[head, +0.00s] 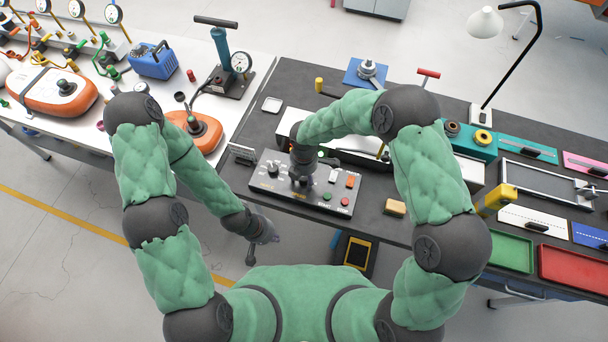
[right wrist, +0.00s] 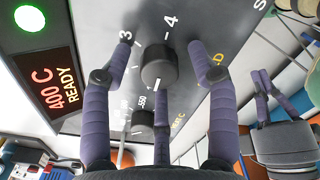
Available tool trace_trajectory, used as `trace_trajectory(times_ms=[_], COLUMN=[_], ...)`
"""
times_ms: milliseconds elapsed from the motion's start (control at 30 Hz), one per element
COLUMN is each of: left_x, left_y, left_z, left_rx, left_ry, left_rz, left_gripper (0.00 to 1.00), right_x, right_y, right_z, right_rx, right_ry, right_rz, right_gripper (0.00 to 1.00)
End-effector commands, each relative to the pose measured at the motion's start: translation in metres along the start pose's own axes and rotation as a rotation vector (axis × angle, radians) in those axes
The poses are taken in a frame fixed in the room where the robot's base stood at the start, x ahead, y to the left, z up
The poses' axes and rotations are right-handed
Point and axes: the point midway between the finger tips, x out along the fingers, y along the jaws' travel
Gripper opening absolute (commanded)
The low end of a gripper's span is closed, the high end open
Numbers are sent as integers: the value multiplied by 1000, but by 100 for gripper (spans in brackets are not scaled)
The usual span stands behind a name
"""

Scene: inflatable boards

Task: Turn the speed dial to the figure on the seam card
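The speed dial (right wrist: 159,66) is a black knob on the grey control panel (head: 320,199), with figures 3 and 4 readable at its upper side in the right wrist view. My right gripper (right wrist: 160,55) is over it with its purple fingers spread around the knob; I see gaps at the sides and cannot confirm contact. In the head view the right gripper (head: 303,178) covers this dial. The dial's setting is unclear. My left gripper (head: 262,243) hangs open and empty in front of the panel. I cannot identify the seam card with certainty or read a figure on one.
A display (right wrist: 57,85) reads 400 C READY near a lit green lamp (right wrist: 29,18). The panel also has coloured buttons (head: 344,201). A sponge-like block (head: 396,208) lies to its right.

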Motion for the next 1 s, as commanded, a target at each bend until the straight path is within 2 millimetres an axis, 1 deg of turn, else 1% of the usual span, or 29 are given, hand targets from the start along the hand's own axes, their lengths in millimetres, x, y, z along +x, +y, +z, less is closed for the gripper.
trace_trajectory(times_ms=[233,367,467,700,800,900,1000], left_x=[0,0,0,0,0,0,0], left_y=[0,0,0,0,0,0,0], left_z=[0,0,0,0,0,0,0], left_rx=[0,0,0,0,0,0,0], left_ry=[0,0,0,0,0,0,0], left_rz=[0,0,0,0,0,0,0], left_gripper=[0,0,0,0,0,0,0], right_x=[-2,-11,-26,-74,-91,-105,-114], right_y=[1,1,2,2,1,1,1], right_z=[0,1,1,1,0,0,0], right_rx=[1,1,2,2,1,1,0], right_ry=[0,-1,-1,-1,-1,-1,0], right_rz=[2,3,6,6,4,3,2], right_gripper=[60,60,60,60,60,60,60])
